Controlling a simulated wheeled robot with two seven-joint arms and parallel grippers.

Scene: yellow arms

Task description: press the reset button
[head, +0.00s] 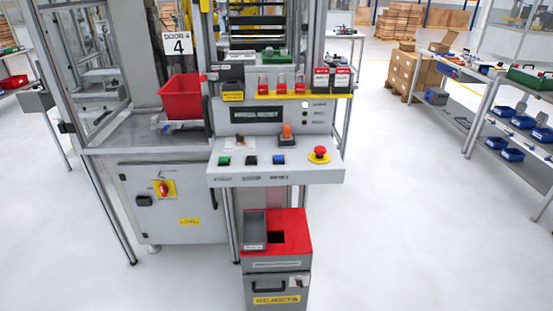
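A sloped grey control panel (300,173) juts from the front of a machine in the middle of the head view. On it, from left to right, are a green button (224,161), a black control (251,160) and a blue button (278,159). Small labels sit below them, too small to read surely, so I cannot tell from print which is reset. A red mushroom button (320,152) on a yellow ring is at the panel's right end. Neither of my grippers is in view, and nothing covers the panel.
A grey reject box with a red top (290,222) stands below the panel. A red bin (182,97) is on the machine's left side. An orange-topped object (287,131) stands behind the blue button. Shelves with blue bins (511,154) are at right. The floor between is clear.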

